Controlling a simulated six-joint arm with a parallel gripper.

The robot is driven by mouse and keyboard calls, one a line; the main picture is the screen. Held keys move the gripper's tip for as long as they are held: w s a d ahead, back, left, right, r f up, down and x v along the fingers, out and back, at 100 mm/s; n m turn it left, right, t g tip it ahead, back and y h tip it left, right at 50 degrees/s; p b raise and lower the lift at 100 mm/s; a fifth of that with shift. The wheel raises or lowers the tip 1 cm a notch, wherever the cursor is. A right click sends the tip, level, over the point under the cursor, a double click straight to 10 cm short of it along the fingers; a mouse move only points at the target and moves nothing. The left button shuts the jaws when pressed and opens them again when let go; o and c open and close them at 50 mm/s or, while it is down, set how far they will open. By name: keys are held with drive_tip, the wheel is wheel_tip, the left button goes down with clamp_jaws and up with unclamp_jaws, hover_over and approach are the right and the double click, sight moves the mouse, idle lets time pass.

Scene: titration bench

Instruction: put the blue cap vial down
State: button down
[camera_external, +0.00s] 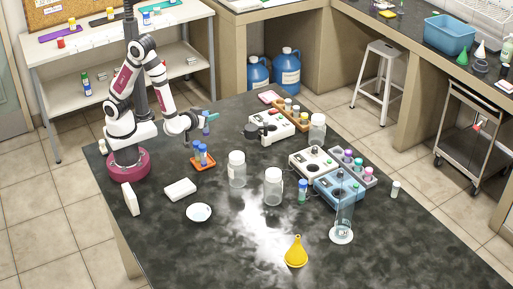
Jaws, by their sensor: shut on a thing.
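My gripper (208,117) is shut on a blue cap vial (206,128) and holds it roughly upright above the table. The vial hangs just above and behind a small orange rack (205,167) as seen in the picture. Other blue cap vials (203,156) stand in that rack. Another blue cap vial (302,189) stands near the blue device at the table's middle right. The fingertips are small, and their exact hold is hard to make out.
Two white-capped jars (237,170) stand right of the rack. A white dish (199,213) and a white block (180,190) lie in front. White bench devices (271,127) and a blue one (340,188) stand to the right. A yellow funnel (296,252) stands near the front edge.

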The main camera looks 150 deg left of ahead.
drive_tip(key=f, duration=0.9)
drive_tip(key=shift+s+d+f, duration=0.3)
drive_tip(key=shift+s+f, duration=0.05)
drive_tip(key=shift+f, duration=0.05)
drive_tip(key=shift+f, duration=0.25)
drive_tip(key=shift+f, duration=0.35)
drive_tip(key=c, duration=0.6)
unclamp_jaws()
drive_tip(key=shift+o, duration=0.2)
drive_tip(key=shift+f, duration=0.1)
